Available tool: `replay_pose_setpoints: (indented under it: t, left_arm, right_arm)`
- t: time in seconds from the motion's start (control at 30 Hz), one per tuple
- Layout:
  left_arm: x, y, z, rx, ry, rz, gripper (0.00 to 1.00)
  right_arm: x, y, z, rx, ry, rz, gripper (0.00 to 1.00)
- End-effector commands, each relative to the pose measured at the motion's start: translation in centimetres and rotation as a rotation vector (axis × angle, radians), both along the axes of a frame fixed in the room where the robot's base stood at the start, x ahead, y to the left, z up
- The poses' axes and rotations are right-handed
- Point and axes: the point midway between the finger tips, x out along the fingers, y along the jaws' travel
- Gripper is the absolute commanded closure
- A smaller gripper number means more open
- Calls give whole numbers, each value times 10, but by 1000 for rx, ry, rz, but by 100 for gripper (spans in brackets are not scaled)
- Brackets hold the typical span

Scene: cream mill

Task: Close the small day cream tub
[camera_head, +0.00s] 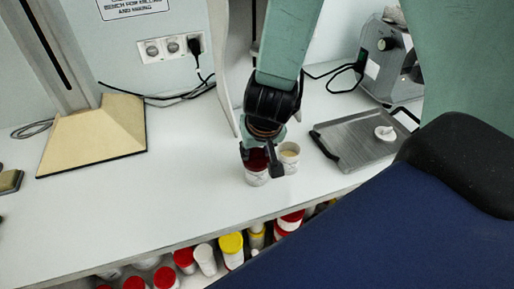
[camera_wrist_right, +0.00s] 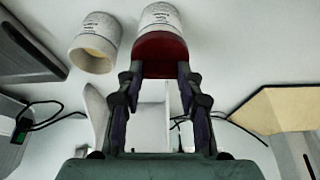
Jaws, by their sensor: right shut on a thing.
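A white labelled tub (camera_head: 256,176) stands on the bench with a dark red lid (camera_head: 256,158) at its top. My right gripper (camera_head: 261,162) points down over this tub, its fingers shut on the lid's sides. In the right wrist view the lid (camera_wrist_right: 158,52) sits between the fingertips (camera_wrist_right: 160,74), against the labelled tub (camera_wrist_right: 160,17); whether it is fully seated cannot be told. A second white tub (camera_head: 289,155) stands open just to the right, pale cream inside; it also shows in the wrist view (camera_wrist_right: 97,38). The label text is too small to read. My left gripper is out of view.
A grey metal tray (camera_head: 350,143) with a small white item (camera_head: 385,133) lies to the right, before a grey machine (camera_head: 390,60). A cream-coloured stand base (camera_head: 95,135) is at left. Several lidded tubs (camera_head: 231,243) fill a shelf below. The bench's left middle is clear.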

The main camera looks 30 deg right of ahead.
Motion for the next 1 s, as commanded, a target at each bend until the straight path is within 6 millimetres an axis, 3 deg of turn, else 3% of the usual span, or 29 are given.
replay_pose_setpoints:
  t: [0.4, 0.43, 0.73, 0.93, 1.0]
  left_arm:
    - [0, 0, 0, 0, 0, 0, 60]
    - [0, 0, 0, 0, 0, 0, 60]
    - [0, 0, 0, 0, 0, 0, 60]
    - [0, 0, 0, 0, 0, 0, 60]
    - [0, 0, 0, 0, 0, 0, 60]
  right_arm:
    - [-2, 0, -4, 2, 7, 0, 88]
    - [-1, 0, -4, 2, 7, 0, 64]
    - [0, 0, -2, 1, 3, 0, 38]
    - [0, 0, -2, 1, 2, 0, 38]
    - [0, 0, -2, 1, 2, 0, 34]
